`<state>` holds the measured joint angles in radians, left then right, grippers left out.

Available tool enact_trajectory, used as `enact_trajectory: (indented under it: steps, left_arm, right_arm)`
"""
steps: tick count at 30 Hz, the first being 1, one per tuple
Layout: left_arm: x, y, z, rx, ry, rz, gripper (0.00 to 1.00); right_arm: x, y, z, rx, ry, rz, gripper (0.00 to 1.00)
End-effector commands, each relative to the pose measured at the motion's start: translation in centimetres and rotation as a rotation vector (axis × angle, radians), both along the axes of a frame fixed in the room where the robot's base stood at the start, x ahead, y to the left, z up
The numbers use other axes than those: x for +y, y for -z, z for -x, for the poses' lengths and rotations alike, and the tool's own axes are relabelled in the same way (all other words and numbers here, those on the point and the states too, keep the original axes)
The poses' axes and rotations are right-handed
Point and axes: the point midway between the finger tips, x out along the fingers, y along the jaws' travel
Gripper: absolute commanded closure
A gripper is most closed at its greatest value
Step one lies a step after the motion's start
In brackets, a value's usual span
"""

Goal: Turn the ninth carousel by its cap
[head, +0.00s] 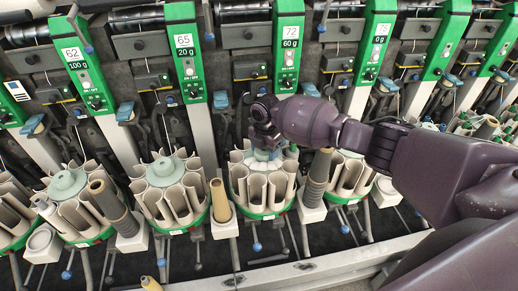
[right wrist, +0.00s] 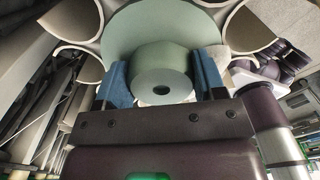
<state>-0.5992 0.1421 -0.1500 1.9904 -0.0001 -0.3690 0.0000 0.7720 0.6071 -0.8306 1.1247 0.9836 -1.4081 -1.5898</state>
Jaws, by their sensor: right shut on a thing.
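The carousel (head: 262,208) at the middle of the head view is a ring of beige open pockets on a green-rimmed base, below the sign marked 72. Its pale green cap (head: 266,167) is partly hidden by my right gripper (head: 266,145). In the right wrist view the cap's round knob (right wrist: 160,58) sits between the two blue fingers of my right gripper (right wrist: 163,85), which is shut on it. The carousel's pockets fan out around the cap there. My left gripper is not in view.
Similar carousels stand to the left (head: 170,205) and right (head: 352,190). A tan tube (head: 219,201) and a dark grey tube (head: 317,178) stand upright close beside the held carousel. Green winder panels (head: 288,50) rise behind, and a metal rail (head: 320,262) runs in front.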

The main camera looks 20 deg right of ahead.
Motion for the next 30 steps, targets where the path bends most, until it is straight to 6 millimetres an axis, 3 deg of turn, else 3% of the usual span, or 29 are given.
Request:
enact_trajectory:
  steps: [17, 18, 23, 30]
  left_arm:
    - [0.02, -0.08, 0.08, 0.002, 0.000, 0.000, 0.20]
    - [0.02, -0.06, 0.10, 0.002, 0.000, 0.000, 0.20]
    - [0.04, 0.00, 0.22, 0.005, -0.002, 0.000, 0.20]
    - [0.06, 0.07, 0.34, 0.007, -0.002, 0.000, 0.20]
  right_arm:
    - [-0.51, -0.16, 0.17, -0.002, -0.027, -0.005, 0.79]
    - [-0.51, -0.16, 0.17, -0.002, -0.026, -0.005, 0.35]
    - [-0.54, -0.11, 0.19, -0.002, -0.026, -0.003, 0.11]
    - [-0.57, -0.06, 0.23, 0.000, -0.026, -0.001, 0.11]
